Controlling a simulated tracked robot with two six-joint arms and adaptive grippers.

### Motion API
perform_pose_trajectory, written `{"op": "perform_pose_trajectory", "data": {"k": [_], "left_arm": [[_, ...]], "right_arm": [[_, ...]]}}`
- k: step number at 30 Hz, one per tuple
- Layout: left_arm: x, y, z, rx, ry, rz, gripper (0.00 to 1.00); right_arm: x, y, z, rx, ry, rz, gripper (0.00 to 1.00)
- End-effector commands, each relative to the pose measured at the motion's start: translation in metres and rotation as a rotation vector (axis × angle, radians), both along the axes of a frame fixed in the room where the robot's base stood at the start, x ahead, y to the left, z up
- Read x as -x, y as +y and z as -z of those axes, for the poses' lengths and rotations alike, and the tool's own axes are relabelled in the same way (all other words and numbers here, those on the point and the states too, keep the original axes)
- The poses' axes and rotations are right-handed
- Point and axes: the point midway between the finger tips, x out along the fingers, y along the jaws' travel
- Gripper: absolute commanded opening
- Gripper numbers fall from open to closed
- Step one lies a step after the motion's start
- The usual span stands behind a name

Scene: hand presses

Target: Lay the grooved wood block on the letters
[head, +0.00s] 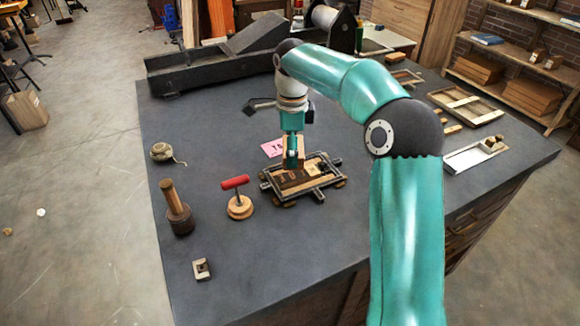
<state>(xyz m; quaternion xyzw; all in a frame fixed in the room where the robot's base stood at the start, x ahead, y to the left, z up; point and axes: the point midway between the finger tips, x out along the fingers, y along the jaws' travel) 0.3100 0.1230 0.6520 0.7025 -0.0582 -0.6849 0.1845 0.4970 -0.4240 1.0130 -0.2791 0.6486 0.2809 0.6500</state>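My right gripper (292,152) reaches down over the metal frame (318,190) on the dark table. A tan wood block (301,143) is between its fingers and the gripper appears shut on it. The block is over the back left part of the frame; I cannot tell whether it touches what lies below. Inside the frame are wooden pieces and a dark brown patch (290,179), seemingly the letters, too small to read and partly hidden by the gripper and block. Any groove in the block is hidden from this side. My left gripper is not in view.
Left of the frame stand a red-handled tool (236,183) on a round wooden base, a mallet (177,211) and a string ball (161,152). A small notched block (201,268) lies at front left. A pink card (272,148) lies behind. A long dark press bed (205,68) fills the back.

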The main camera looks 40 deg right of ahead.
Motion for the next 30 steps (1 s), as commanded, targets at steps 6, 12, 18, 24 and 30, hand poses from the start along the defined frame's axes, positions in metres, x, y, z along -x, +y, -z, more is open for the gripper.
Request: {"op": "perform_pose_trajectory", "data": {"k": [6, 12, 18, 24, 30], "left_arm": [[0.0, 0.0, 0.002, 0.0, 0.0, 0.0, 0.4], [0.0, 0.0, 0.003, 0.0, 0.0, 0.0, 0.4], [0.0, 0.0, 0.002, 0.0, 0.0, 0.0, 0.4], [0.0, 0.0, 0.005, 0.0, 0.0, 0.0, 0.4], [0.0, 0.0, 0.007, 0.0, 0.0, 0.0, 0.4]], "right_arm": [[0.001, 0.0, 0.018, -0.001, 0.004, -0.001, 0.54], [0.001, 0.0, 0.044, -0.001, 0.004, -0.001, 0.54], [0.0, 0.0, 0.048, 0.0, 0.0, -0.001, 0.54], [0.0, 0.0, 0.051, 0.0, 0.001, -0.001, 0.54], [0.0, 0.0, 0.055, 0.0, 0.001, -0.002, 0.98]]}}
